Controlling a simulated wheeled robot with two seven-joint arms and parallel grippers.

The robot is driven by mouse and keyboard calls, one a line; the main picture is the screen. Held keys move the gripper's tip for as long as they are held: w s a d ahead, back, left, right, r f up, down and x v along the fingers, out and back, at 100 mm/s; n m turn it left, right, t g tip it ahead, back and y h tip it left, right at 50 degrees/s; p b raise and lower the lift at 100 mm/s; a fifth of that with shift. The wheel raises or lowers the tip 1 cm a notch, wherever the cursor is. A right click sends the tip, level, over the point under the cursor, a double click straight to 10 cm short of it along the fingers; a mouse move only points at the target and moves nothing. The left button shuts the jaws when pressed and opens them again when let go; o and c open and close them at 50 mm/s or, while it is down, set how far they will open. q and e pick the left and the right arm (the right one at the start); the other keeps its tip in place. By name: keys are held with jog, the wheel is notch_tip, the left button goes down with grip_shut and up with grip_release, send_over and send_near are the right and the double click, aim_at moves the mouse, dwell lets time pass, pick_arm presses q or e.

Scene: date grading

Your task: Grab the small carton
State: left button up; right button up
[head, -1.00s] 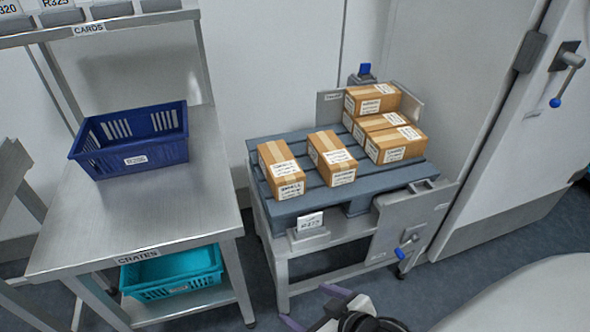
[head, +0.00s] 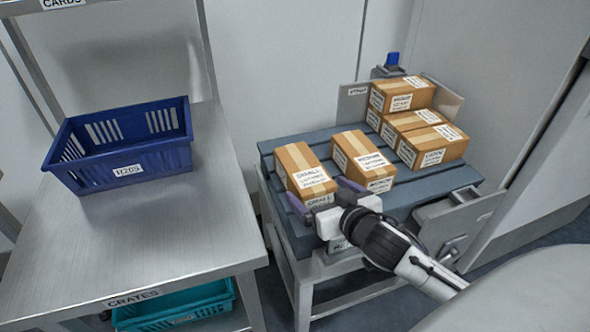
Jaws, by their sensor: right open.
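The small carton (head: 301,166) is a brown taped box with white labels reading SMALL. It sits at the left end of the grey-blue pallet (head: 283,149). My right gripper (head: 322,192) is open at the small carton's front end, with one purple finger on each side of that end. I cannot tell whether the fingers touch it. The gripper hides part of the carton's front label. My left gripper is not in view.
A medium carton (head: 358,154) stands close to the right of the small one. Several more cartons, one labelled LARGE (head: 432,146), are grouped further right, partly stacked. A blue crate (head: 122,143) stands on the steel table (head: 190,235) at left; a teal crate (head: 180,306) is below.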

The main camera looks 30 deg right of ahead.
aim_at(314, 187)
jog(key=x, duration=0.2)
jog(key=shift+w+d+f, duration=0.1)
jog(key=shift+w, duration=0.15)
jog(key=shift+w+d+f+b, duration=0.1)
jog(key=shift+w+f+b, duration=0.2)
jog(key=shift+w, duration=0.2)
jog(key=b+x, duration=0.1)
jog(key=x, duration=0.3)
jog(key=shift+w+d+f, duration=0.1)
jog(key=shift+w, duration=0.1)
jog(key=shift+w+f, duration=0.1)
jog(key=shift+w, duration=0.2)
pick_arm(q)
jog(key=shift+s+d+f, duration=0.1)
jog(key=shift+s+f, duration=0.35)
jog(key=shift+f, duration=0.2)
pick_arm(e)
jog(key=shift+c, duration=0.5)
jog(key=c, duration=1.4)
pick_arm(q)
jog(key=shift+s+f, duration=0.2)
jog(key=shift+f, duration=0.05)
pick_arm(e)
jog(key=shift+r, duration=0.2)
jog(key=shift+c, duration=0.8)
